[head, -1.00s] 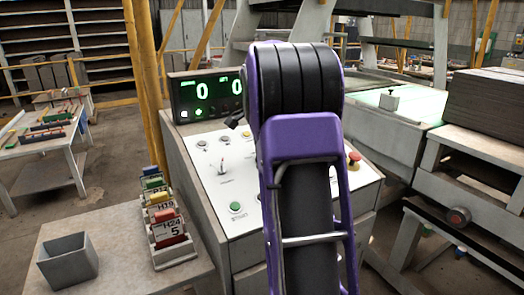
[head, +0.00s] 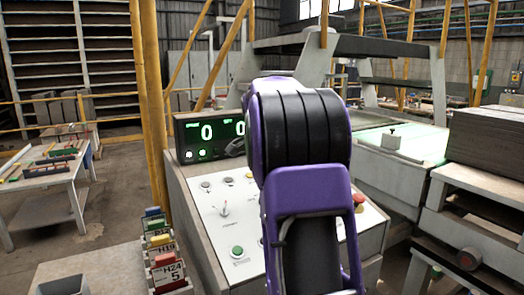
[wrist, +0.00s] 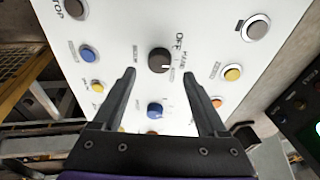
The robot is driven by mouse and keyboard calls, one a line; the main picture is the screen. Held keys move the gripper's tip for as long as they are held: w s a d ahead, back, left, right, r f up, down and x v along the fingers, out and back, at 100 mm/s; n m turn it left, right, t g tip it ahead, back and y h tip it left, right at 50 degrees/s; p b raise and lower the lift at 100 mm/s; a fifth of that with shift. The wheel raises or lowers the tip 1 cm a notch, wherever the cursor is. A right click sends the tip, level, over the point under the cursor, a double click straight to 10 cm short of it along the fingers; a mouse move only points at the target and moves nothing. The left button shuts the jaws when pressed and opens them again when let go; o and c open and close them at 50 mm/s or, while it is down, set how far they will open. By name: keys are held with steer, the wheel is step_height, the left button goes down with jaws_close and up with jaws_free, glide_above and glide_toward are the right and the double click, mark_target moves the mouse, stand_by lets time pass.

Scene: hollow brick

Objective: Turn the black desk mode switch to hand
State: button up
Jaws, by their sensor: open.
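The black mode switch (wrist: 159,60) is a round knob on a white panel in the wrist view. Lettering beside it reads OFF, with what looks like HAND close to its right; I cannot tell where its pointer stands. My gripper (wrist: 160,70) is open, one finger on each side of the switch in the picture, with clear gaps and nothing held. Its depth above the panel is unclear. In the head view the control desk (head: 205,215) stands in front of me, and my purple arm hides much of its panel, including the switch.
Blue (wrist: 88,54), yellow (wrist: 232,73) and other buttons surround the switch. A display (head: 208,134) showing zeros tops the desk. Card holders (head: 166,265) and a grey bin (head: 64,286) stand at lower left. A bench (head: 50,175) is farther left.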

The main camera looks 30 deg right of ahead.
steer(key=v, duration=1.3)
steer(key=shift+f, duration=0.1)
